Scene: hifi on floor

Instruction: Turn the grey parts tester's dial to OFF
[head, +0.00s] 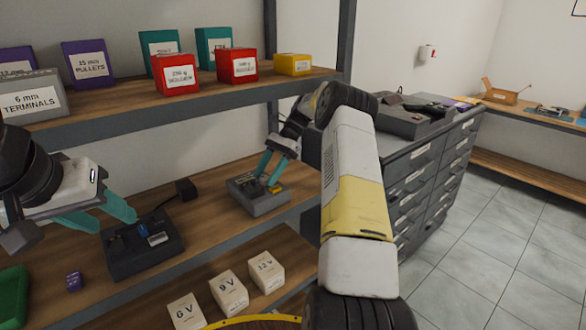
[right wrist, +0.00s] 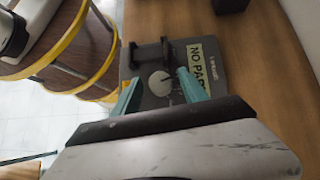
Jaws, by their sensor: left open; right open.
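The grey parts tester (head: 258,203) is a small box on the middle shelf. In the right wrist view, its face (right wrist: 152,101) carries a pale round dial (right wrist: 160,83) with a dark line on it, a black bracket-like part (right wrist: 150,52) and a yellow label (right wrist: 203,62) starting "NO PA". My right gripper (head: 268,178) is over the tester, its open teal fingers on either side of the dial. I cannot tell whether they touch it. No OFF mark is readable. My left gripper (head: 112,218) is open and empty, above a dark device (head: 145,252) on the same shelf.
Labelled red, purple, teal and yellow boxes stand on the upper shelf (head: 210,92). Pale 6 V, 9 V and 12 V boxes (head: 228,292) are on the lower shelf. A grey drawer cabinet (head: 425,185) stands right.

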